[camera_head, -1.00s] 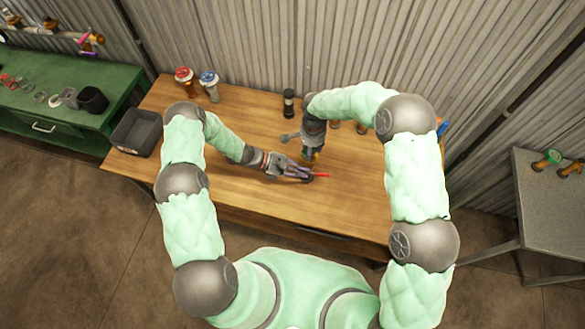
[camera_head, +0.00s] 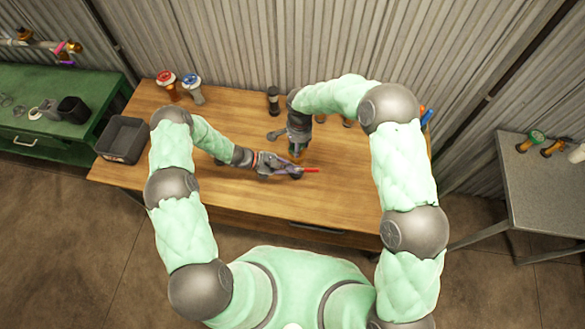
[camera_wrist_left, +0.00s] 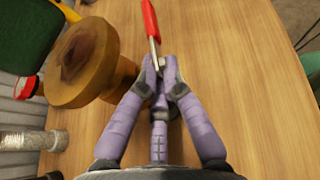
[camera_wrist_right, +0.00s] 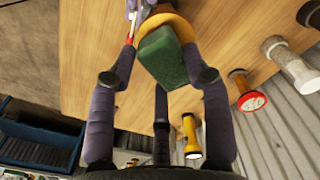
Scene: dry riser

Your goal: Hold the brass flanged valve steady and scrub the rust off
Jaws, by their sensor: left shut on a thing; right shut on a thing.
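The brass flanged valve shows large in the left wrist view (camera_wrist_left: 112,82), its round flange face brownish with a darker middle. Its red lever handle (camera_wrist_left: 150,20) sticks out beside it and also shows in the head view (camera_head: 311,170). My left gripper (camera_wrist_left: 162,68) is shut on the metal part at the base of the red handle. My right gripper (camera_wrist_right: 165,60) is shut on a green scrub pad (camera_wrist_right: 162,58). The pad lies over an orange-brass rim of the valve (camera_wrist_right: 168,20); I cannot tell whether they touch. In the head view my right gripper (camera_head: 297,150) hides most of the valve.
A grey bin (camera_head: 122,139) stands at the table's left end. The wooden table (camera_head: 225,195) is clear in front. A grey table (camera_head: 535,190) stands at the right.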

